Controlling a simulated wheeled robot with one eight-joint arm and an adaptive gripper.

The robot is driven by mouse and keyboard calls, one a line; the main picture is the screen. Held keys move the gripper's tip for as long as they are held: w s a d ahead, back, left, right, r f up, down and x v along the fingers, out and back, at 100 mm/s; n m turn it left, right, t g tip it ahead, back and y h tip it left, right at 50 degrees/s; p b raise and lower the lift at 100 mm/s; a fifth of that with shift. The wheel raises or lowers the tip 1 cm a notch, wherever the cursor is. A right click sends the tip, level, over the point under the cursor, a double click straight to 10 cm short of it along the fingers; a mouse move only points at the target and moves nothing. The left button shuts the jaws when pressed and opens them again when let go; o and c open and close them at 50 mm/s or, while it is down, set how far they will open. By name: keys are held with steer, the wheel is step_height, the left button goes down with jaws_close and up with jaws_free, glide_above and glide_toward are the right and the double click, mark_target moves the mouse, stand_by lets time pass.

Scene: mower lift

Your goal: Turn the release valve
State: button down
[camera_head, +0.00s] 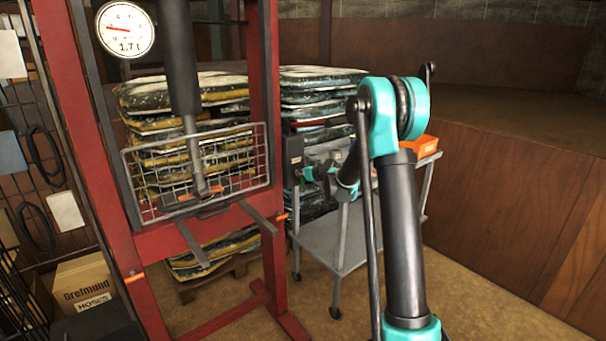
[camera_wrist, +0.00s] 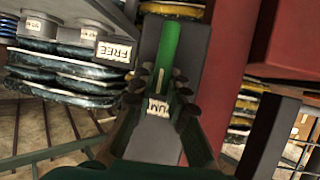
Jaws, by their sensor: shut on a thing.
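In the wrist view, a green bar-shaped handle (camera_wrist: 169,48) lies along the face of a grey housing (camera_wrist: 145,45). It seems to be the release valve's handle, though I cannot be sure. My gripper (camera_wrist: 162,85) is shut on its lower end, with dark fingers on both sides. A small label partly reading "UM" shows between the fingers. In the head view, my gripper (camera_head: 308,174) is beside a dark box (camera_head: 293,155) on the red frame's right post. The arm and small scale hide the grip there.
The red press frame (camera_head: 78,100) carries a gauge (camera_head: 125,29), a ram and a wire guard (camera_head: 128,165). A grey cart (camera_head: 325,240) with an orange box (camera_head: 420,146) stands close behind my arm. Stacked bags (camera_head: 310,78) are behind. A "FREE" label (camera_wrist: 116,51) shows in the wrist view.

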steer(key=shift+d, duration=0.1)
stand_by(0.3)
steer(key=shift+w+d+f+m+g+y, duration=0.35)
steer(key=shift+m+g+y, duration=0.3)
steer(key=shift+m+y, duration=1)
steer(key=shift+w+d+f+m+g+y, duration=0.3)
steer(key=shift+f+m+g+y, duration=0.5)
steer(key=shift+m, duration=1.5)
steer(key=shift+w+d+f+m+g+y, duration=0.2)
steer(key=shift+d+m+g+y, duration=0.25)
steer(key=shift+m+y, duration=1.25)
steer(key=shift+m, duration=0.35)
steer(key=c, duration=1.5)
jaws_free()
steer(key=shift+s, duration=0.1)
steer(key=v, duration=1.2)
steer(key=shift+r, duration=0.2)
